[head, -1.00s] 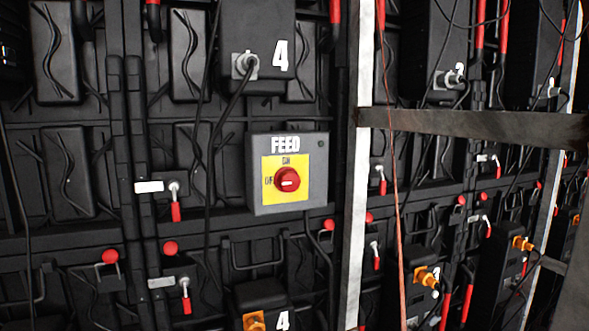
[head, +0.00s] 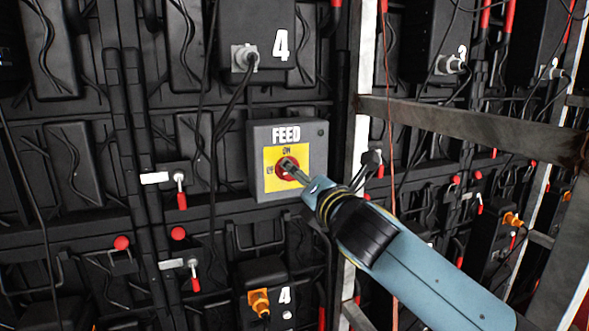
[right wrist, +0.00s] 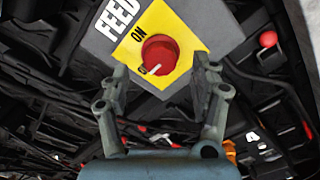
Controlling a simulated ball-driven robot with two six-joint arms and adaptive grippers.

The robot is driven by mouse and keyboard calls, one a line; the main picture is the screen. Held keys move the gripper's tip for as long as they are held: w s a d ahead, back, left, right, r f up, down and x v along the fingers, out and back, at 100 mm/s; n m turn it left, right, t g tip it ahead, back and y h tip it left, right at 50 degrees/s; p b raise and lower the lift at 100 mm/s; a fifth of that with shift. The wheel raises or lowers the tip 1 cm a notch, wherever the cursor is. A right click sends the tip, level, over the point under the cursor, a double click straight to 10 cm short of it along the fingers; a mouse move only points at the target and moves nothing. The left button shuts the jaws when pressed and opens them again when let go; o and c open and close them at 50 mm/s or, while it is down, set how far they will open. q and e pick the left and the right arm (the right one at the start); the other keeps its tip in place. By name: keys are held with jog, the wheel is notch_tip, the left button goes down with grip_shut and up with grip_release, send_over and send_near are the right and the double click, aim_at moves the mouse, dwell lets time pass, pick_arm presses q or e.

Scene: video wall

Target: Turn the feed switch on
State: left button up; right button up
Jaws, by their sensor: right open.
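The feed switch is a red rotary knob (right wrist: 160,55) on a yellow plate (right wrist: 195,35), on a grey box labelled FEED (head: 315,160). In the right wrist view the knob's white mark points toward the OFF label, away from ON. My right gripper (head: 292,170) reaches in from the lower right in the head view, its tips in front of the knob and partly hiding it. In the right wrist view the right gripper (right wrist: 160,65) is open, one finger on each side of the knob. I cannot tell whether they touch it. My left gripper is not in view.
Black wall panels with hanging cables surround the box. A grey plug (head: 244,57) sits above and an orange connector (head: 259,302) below. A metal post (head: 360,130) and a crossbar (head: 470,122) stand to the right, near my right arm.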

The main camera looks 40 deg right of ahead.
jog(key=x, duration=0.4)
jog(key=c, duration=1.2)
jog(key=shift+o, duration=0.2)
